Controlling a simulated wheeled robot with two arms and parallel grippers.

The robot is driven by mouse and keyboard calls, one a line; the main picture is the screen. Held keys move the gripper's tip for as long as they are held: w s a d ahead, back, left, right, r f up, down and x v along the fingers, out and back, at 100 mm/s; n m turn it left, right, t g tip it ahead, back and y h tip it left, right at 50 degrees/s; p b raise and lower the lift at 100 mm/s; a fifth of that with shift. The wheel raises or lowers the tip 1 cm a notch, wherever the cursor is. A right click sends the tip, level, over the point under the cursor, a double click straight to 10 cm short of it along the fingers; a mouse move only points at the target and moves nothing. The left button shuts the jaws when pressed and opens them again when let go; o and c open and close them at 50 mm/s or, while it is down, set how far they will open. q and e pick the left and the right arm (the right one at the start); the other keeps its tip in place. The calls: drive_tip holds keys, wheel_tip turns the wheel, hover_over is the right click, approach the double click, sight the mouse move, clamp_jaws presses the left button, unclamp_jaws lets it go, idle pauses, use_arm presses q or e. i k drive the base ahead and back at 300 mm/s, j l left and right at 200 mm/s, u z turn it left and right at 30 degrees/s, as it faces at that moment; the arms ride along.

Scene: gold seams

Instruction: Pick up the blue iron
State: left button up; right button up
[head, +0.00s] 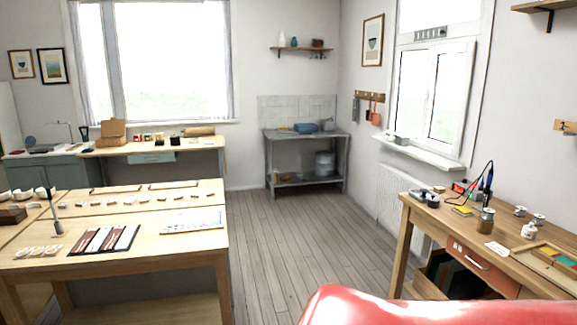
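On the wooden workbench at the right, a slim upright tool with a dark blue handle (489,178) stands near the back edge; it looks like the blue iron. It is small in view, and I cannot tell whether it rests in a holder. A small red box (459,187) with cables sits just left of it. Neither of my grippers is in view.
The right workbench (420,215) also holds jars (486,220), a white bottle (529,229) and a tray with coloured pads (556,262). A long wooden table (140,252) with laid-out tools stands at the left. Clear wooden floor (290,240) lies between them.

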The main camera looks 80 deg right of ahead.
sight(490, 172)
drive_tip(key=z, duration=2.85)
drive_tip(key=i+l+z, duration=1.05)
drive_tip(key=i, duration=0.25)
